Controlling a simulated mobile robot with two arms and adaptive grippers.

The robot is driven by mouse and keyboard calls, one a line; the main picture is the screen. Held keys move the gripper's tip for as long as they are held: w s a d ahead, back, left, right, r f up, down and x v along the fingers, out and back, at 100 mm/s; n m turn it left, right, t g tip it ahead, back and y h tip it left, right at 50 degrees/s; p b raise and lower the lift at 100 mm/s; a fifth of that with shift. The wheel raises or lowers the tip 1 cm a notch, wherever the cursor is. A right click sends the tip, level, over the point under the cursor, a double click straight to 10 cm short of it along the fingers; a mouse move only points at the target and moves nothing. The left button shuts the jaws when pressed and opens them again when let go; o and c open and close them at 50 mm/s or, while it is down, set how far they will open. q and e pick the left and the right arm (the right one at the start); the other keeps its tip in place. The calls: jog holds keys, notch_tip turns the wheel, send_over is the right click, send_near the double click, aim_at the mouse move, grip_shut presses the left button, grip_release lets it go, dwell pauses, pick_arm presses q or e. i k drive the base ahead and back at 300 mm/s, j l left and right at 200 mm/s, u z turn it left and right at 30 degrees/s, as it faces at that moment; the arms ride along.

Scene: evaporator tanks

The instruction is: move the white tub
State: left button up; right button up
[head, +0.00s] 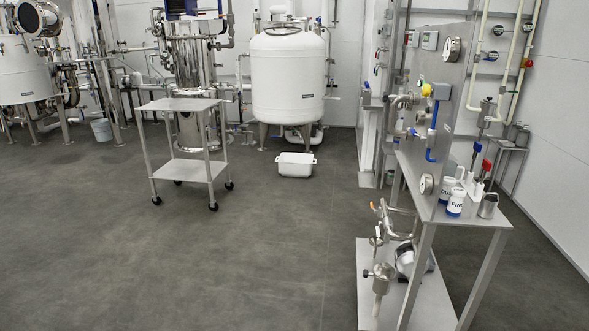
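The white tub (296,169) is a small rectangular tub with a wide rim and a handle at each end. It sits upright on the dark floor in the head view, a little above the centre, in front of the large white tank (288,80). Its inside looks pale, and I cannot make out any contents. Neither of my grippers shows in the head view.
A wheeled steel cart (185,143) stands left of the tub. A steel bench (467,214) with cups and a gauge panel (437,130) stands at the right. A grey bucket (101,130) is at the far left. Open floor (255,250) lies in front.

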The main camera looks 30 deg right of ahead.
aim_at(290, 164)
jog(key=i+l+z, duration=0.45)
jog(key=i, duration=0.3)
jog(key=i+z, duration=0.4)
jog(key=i, duration=4.65)
